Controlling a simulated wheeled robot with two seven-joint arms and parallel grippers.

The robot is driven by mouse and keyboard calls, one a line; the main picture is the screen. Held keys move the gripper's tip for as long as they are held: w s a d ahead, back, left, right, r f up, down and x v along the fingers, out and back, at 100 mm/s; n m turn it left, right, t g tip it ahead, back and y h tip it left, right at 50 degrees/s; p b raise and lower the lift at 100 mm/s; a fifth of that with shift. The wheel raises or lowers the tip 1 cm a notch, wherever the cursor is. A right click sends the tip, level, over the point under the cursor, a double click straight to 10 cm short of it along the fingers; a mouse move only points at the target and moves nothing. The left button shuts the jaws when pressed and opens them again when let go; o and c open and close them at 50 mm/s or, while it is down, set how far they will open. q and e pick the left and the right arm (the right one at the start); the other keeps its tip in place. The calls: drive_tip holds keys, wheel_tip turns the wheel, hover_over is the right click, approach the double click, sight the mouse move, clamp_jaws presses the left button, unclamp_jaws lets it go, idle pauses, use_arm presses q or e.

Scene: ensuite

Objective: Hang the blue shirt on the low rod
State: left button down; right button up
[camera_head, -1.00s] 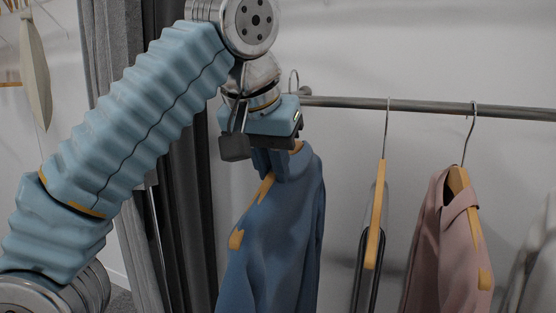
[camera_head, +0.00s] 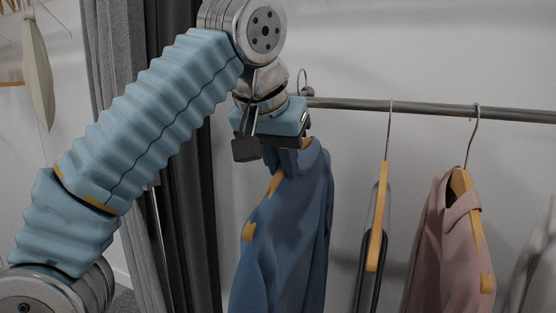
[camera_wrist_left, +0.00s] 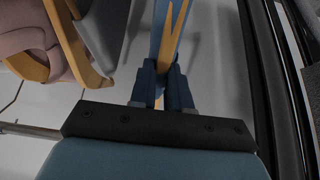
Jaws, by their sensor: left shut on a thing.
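The blue shirt (camera_head: 285,240) hangs on a wooden hanger (camera_head: 249,231) below my left gripper (camera_head: 287,160). My left gripper is shut on the hanger near its top, at the shirt's collar. In the left wrist view the gripper fingers (camera_wrist_left: 161,88) close around the wooden hanger (camera_wrist_left: 172,40). The low rod (camera_head: 430,110) runs to the right from there. My right gripper is not in view.
A grey curtain (camera_head: 125,80) and a dark upright panel (camera_head: 190,220) stand at left.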

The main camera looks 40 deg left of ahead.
use_arm(q)
drive_tip(key=shift+w+a+p, duration=0.25)
drive_tip(key=shift+w+p, duration=0.05)
drive_tip(key=shift+w, duration=0.7)
drive_tip(key=w+b+x, duration=0.1)
drive_tip(key=x, duration=0.5)
drive_tip(key=shift+a+r+b, duration=0.15)
drive_tip(key=shift+r+b, duration=0.25)
drive_tip(key=c, duration=1)
unclamp_jaws()
